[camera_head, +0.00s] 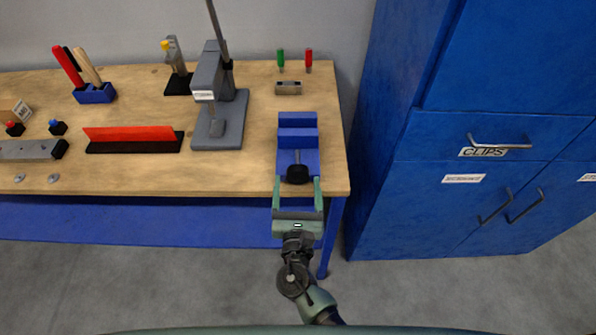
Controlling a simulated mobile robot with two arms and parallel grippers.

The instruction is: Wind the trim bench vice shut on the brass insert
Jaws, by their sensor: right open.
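The blue bench vice (298,135) stands near the right end of the wooden bench. Its two blue jaw blocks sit close together at the back, and a screw runs forward to a round black handle knob (297,174). My right gripper (297,182) is at the front edge of the bench. Its two green fingers are open, one on each side of the black knob and apart from it. I cannot make out a brass insert between the jaws at this size. My left gripper is not in view.
A grey press (216,95) stands left of the vice. A small grey block (288,88) and two screwdrivers, green (280,60) and red (308,60), are behind it. Blue cabinets (450,190) stand right of the bench (240,178). A red bar (128,134) lies farther left.

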